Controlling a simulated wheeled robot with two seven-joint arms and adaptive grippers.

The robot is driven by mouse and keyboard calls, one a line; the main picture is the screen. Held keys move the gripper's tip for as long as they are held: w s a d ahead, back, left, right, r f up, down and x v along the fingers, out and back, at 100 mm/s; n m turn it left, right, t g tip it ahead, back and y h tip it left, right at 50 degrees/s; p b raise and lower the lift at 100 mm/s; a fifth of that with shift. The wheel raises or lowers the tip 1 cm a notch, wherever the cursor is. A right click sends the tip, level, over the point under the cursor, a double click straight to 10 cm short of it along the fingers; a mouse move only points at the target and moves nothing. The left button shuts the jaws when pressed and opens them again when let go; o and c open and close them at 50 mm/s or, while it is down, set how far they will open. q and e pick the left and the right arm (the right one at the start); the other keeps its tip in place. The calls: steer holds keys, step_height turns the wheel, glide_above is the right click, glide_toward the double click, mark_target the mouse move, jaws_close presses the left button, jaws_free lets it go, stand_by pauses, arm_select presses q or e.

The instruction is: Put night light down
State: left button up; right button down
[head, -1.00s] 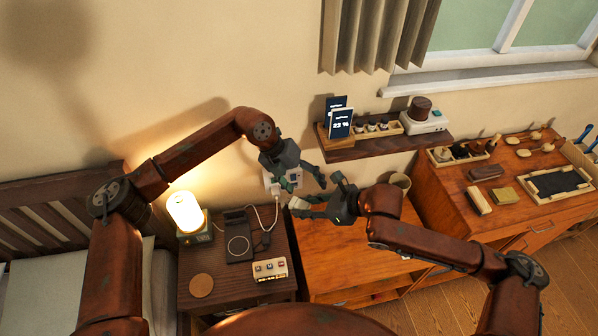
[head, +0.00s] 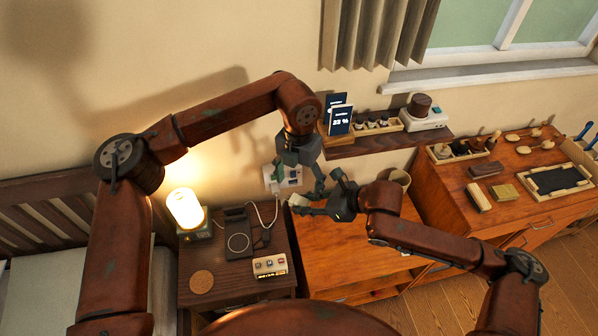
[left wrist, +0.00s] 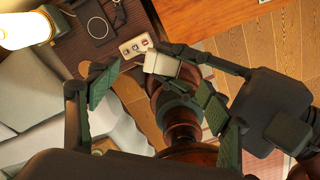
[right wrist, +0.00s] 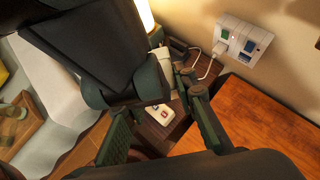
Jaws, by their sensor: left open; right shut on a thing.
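The night light looks to be the small white block (head: 299,200) at the tips of my right gripper (head: 312,207). The right gripper is shut on it and holds it in the air, above the gap between nightstand and orange wooden cabinet. The block also shows in the left wrist view (left wrist: 160,64), between the right gripper's fingers. My left gripper (head: 300,178) is open and empty, pointing down just above and behind the right one. Its spread fingers frame the block in the left wrist view (left wrist: 155,88). In the right wrist view the left gripper's dark body hides much.
A wall outlet (right wrist: 243,40) has a white cable plugged in. The orange cabinet top (head: 345,255) is largely clear.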

mark_target(299, 199)
arm_select(q)
step_height(299, 199, down, 6)
steer(key=shift+f, duration=0.25)
steer(key=shift+c, duration=0.2)
steer(key=shift+d, duration=0.1)
steer(key=c, duration=1.1)
steer(key=shift+c, duration=0.3)
arm_select(e)
steer(key=c, duration=2)
jaws_free()
arm_select(q)
steer(key=shift+c, duration=0.2)
arm_select(e)
steer(key=o, duration=0.5)
